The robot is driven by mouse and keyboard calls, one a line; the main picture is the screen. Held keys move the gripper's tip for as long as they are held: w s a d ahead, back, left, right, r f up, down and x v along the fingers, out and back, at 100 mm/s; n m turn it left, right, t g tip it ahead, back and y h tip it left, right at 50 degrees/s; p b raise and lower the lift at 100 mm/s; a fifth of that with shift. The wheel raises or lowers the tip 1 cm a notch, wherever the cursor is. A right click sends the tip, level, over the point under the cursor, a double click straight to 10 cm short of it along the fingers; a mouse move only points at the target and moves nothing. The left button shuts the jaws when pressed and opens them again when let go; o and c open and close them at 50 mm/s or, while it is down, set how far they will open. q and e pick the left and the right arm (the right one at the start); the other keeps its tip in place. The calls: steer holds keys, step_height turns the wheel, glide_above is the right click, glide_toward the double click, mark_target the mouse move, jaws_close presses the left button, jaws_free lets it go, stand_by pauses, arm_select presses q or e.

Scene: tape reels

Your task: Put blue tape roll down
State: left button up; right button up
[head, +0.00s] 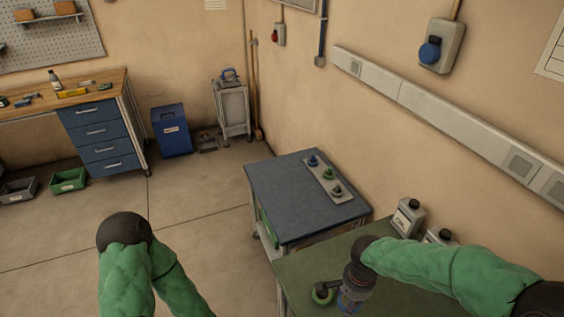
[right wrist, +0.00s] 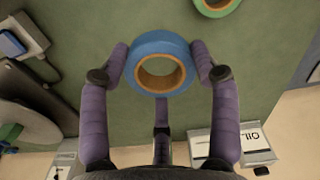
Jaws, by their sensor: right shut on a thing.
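The blue tape roll (right wrist: 158,45), a ring with a tan core, sits between the two purple-grey fingers of my right gripper (right wrist: 160,66) in the right wrist view. The fingers press on its left and right sides. In the head view my right gripper (head: 348,298) is over the green-topped table (head: 300,268), and a bit of the blue roll (head: 347,306) shows under it. I cannot tell whether the roll touches the tabletop. A green tape roll (head: 322,296) lies just left of it; it also shows in the right wrist view (right wrist: 214,7). My left gripper is out of view.
A blue-grey topped cart (head: 280,195) stands beyond the table, carrying a pale board (head: 327,178) with blue, green and dark pegged items. Pale bottles (head: 408,216) stand at the table's wall side. The wall is close on the right; the floor at left is open.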

steer(key=w+f+n, duration=0.1)
steer(key=w+n, duration=0.1)
steer(key=w+f+n+b, duration=0.1)
steer(key=w+f+n, duration=0.1)
steer(key=n, duration=0.1)
steer(key=w+f+n, duration=0.1)
steer(key=w+n, duration=0.2)
steer(key=shift+a+f+b, duration=0.25)
steer(key=shift+b, duration=0.05)
steer(key=shift+w+f+n, duration=0.55)
steer(key=shift+w+n, duration=0.25)
steer(key=shift+n, duration=0.2)
